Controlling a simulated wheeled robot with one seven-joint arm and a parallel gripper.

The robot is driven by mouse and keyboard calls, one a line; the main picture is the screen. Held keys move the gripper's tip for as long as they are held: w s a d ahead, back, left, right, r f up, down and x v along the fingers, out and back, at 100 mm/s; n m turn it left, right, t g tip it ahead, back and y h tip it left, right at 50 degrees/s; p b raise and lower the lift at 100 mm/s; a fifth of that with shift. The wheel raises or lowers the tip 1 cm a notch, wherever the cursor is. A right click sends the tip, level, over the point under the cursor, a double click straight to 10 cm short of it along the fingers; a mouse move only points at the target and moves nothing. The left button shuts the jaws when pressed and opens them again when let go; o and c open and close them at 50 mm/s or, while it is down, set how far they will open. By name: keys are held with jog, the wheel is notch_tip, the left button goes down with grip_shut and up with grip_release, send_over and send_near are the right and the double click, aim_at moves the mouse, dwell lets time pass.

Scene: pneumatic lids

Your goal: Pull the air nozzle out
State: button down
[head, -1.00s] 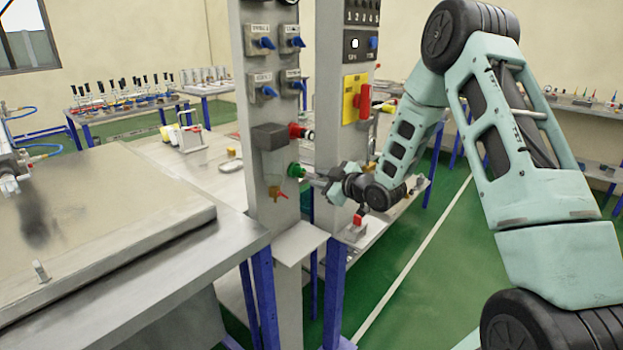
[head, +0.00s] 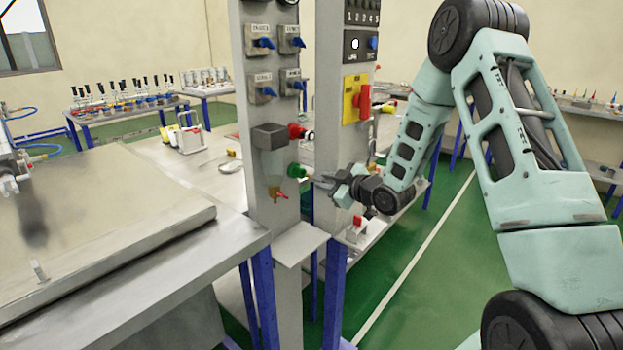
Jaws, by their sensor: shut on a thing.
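A green round fitting (head: 296,170) sits on the front of the grey upright panel (head: 262,215). My gripper (head: 324,182) is just to the right of the green fitting, level with it or slightly lower. Its jaws are shut on the air nozzle, a small grey piece mostly hidden between the fingers. Whether the nozzle's tip still touches the green fitting is too small to tell. A red fitting (head: 296,131) is above, and a small brass valve with a red handle (head: 278,193) is below.
A second grey post (head: 328,120) with a yellow plate and red switch (head: 364,101) stands close behind my gripper. A grey box (head: 269,137) juts from the panel. A metal-topped bench (head: 180,240) is at left. Green floor is open at right.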

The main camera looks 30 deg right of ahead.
jog(key=s+d+r+p, duration=0.1)
jog(key=s+r+p, duration=0.3)
jog(key=r, duration=0.3)
jog(key=shift+s+d+r, duration=0.25)
jog(key=shift+s+d, duration=0.1)
dwell(0.5)
